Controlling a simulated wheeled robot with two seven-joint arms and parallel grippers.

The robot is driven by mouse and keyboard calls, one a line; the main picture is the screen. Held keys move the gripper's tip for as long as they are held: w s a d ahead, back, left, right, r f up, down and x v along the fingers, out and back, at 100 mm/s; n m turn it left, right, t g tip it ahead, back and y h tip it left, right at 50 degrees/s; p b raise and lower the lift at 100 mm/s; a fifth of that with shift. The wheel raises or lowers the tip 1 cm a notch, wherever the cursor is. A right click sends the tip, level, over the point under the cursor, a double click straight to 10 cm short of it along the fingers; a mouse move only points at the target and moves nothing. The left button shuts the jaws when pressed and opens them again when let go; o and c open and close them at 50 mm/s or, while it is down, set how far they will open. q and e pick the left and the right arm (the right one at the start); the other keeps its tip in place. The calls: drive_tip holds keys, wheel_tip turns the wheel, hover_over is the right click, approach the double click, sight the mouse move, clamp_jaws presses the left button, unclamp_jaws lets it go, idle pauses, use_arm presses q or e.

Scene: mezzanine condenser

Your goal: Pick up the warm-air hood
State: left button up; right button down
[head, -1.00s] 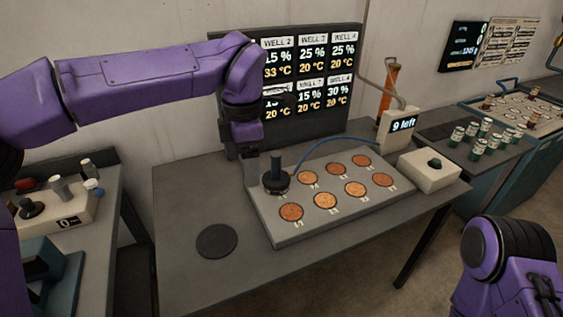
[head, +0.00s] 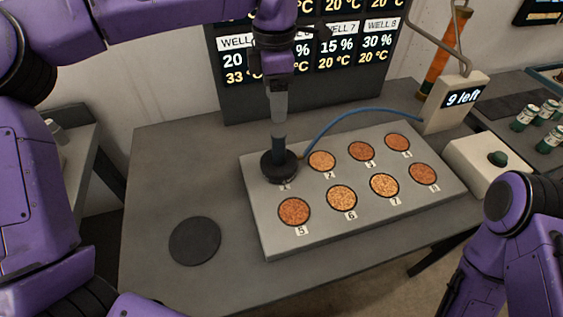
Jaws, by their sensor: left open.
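The warm-air hood (head: 280,166) is a black round cap with an upright dark handle. It sits over well 1 at the back left of the grey well block (head: 350,225). A blue hose (head: 355,118) runs from it to the white unit on the right. My left gripper (head: 278,122) points straight down directly over the hood, with its fingers at the top of the handle. It is open; I cannot tell whether the fingers touch the handle. My right arm shows at the lower right, but its gripper is out of view.
A dark round pad (head: 195,241) lies on the table left of the block. The white unit reading "9 left" (head: 456,100) and a white box with a dark green button (head: 488,165) stand right. The display board (head: 235,98) is close behind my left gripper.

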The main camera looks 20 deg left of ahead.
sight(278, 145)
use_arm(q)
wheel_tip(278, 145, down, 4)
drive_tip(key=b, duration=0.2)
drive_tip(key=shift+w+d+b, duration=0.1)
drive_tip(key=shift+b, duration=0.3)
drive_tip(key=f, duration=0.7)
drive_tip(key=f+p, duration=0.1)
drive_tip(key=f, duration=0.2)
drive_tip(key=shift+w+f, duration=0.15)
drive_tip(key=shift+w, duration=0.2)
clamp_jaws()
use_arm(e)
wheel_tip(278, 145, down, 3)
drive_tip(key=shift+r, duration=0.1)
